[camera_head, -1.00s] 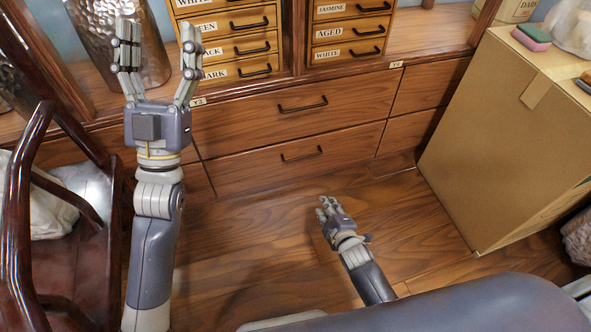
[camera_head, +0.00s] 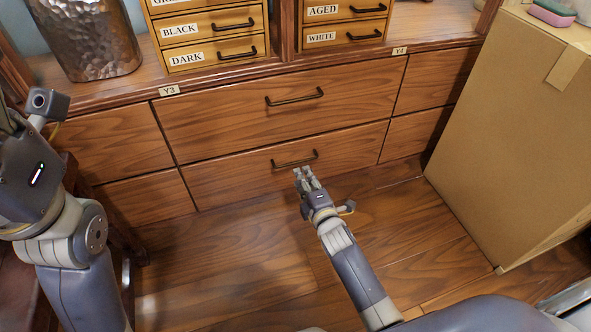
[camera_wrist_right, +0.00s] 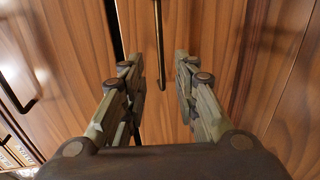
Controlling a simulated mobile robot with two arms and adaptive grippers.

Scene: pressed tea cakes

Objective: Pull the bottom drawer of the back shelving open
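The bottom drawer (camera_head: 235,180) of the back shelving is shut, its wooden front flush with its neighbours. Its dark bar handle (camera_head: 312,156) is near the top of that front. My right gripper (camera_head: 303,172) is just below and in front of this handle, pointing at it. In the right wrist view the gripper's fingers (camera_wrist_right: 157,66) are apart, and the handle (camera_wrist_right: 157,40) shows in the gap between them. I cannot tell whether they touch it. My left gripper (camera_head: 28,175) is at the left edge, its fingers mostly cut off.
A wider drawer (camera_head: 230,115) with its own handle is directly above. Small labelled drawers (camera_head: 210,50) and a hammered metal vessel (camera_head: 85,40) stand on the ledge. A large cardboard box (camera_head: 500,140) stands at the right. The floor (camera_head: 230,250) before the drawer is clear.

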